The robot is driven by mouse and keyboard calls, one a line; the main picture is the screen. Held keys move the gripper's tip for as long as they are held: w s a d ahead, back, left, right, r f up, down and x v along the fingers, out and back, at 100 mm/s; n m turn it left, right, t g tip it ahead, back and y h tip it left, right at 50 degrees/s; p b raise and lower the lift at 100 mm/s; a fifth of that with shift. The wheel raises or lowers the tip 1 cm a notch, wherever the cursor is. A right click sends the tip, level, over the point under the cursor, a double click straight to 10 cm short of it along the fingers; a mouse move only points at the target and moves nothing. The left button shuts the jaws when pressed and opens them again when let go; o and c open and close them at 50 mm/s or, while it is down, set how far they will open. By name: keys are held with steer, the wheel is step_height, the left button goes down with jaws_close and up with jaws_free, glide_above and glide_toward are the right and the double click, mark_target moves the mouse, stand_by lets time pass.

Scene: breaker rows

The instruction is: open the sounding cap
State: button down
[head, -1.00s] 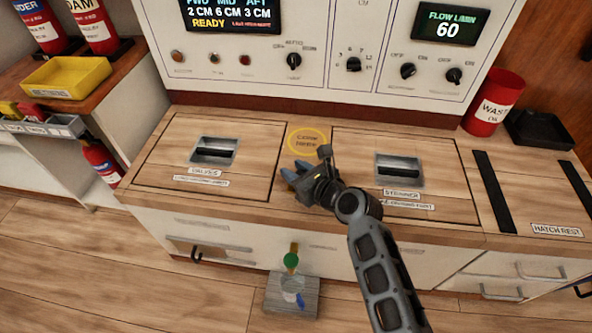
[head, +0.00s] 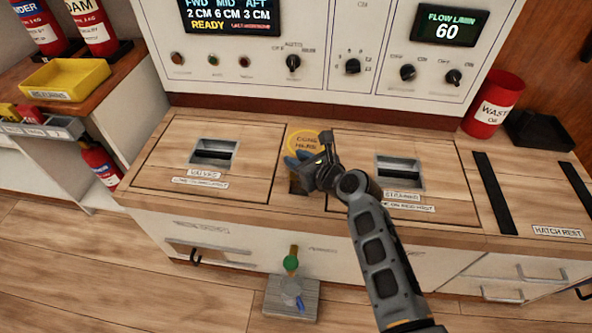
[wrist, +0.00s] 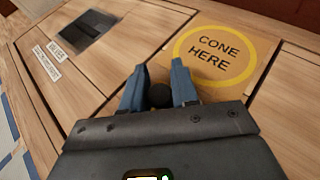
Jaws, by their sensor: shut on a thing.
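My gripper (head: 297,162) is over the strip between the two hatch lids, just in front of the yellow "CONE HERE" ring (head: 308,139). In the wrist view its blue fingers (wrist: 159,88) are shut on a small dark round piece (wrist: 159,97), which looks like the sounding cap's knob. The ring shows beyond the fingers in the wrist view (wrist: 215,55). A darker brown patch (head: 297,184) shows under the gripper in the head view; I cannot tell if it is an opening or shadow. The rest of the cap is hidden by my gripper.
The left hatch lid has a recessed handle (head: 213,153); the right lid has another (head: 400,172). A control panel (head: 330,50) rises behind. A red waste bin (head: 493,103) stands at the right.

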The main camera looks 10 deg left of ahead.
steer(key=shift+w, duration=1.05)
steer(key=c, duration=0.9)
jaws_free()
steer(key=shift+c, duration=0.2)
steer(key=shift+s+d, duration=0.1)
steer(key=p+v, duration=0.3)
steer(key=v, duration=0.3)
steer(key=shift+s+d+r+p, duration=0.25)
steer(key=shift+p, duration=0.1)
steer(key=shift+s+d, duration=0.25)
steer(key=shift+s, duration=0.05)
steer(key=shift+s, duration=0.1)
